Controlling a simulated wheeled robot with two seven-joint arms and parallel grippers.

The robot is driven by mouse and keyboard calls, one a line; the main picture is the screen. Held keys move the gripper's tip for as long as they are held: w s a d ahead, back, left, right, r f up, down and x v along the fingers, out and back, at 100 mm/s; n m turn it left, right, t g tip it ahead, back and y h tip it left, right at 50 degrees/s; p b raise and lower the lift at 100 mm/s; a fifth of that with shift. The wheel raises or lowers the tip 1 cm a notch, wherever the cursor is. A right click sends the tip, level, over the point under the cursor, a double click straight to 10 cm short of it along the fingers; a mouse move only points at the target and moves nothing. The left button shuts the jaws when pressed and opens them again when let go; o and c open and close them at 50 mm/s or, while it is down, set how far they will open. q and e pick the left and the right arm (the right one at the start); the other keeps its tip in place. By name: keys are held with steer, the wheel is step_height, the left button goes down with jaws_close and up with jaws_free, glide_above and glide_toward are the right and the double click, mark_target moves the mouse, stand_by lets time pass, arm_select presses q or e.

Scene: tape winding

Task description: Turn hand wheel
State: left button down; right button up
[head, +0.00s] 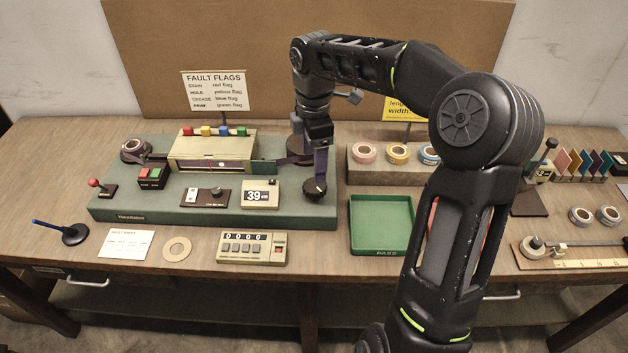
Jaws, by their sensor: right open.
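A dark round wheel (315,192), which looks like the hand wheel, is at the right end of the green tape-winding machine (150,203). A dark reel (297,148) sits behind it, partly hidden by my right gripper (315,145). My right gripper points down above the machine's right end, over the reel and wheel. It is open with nothing seen in it. Whether a finger touches the wheel I cannot tell. My left gripper is not in view.
A counter (252,248) and a card (126,244) lie in front of the machine. A green PASS tray (381,205) stands to its right, partly behind my right arm. Tape rolls (364,152) sit on a block behind the tray. A fault flags sign (215,91) stands behind the machine.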

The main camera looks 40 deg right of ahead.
mark_target(314, 185)
step_height(314, 185, down, 8)
steer(key=shift+r+p, duration=0.2)
steer(key=shift+p, duration=0.2)
steer(key=shift+c, duration=0.2)
steer(key=c, duration=1.3)
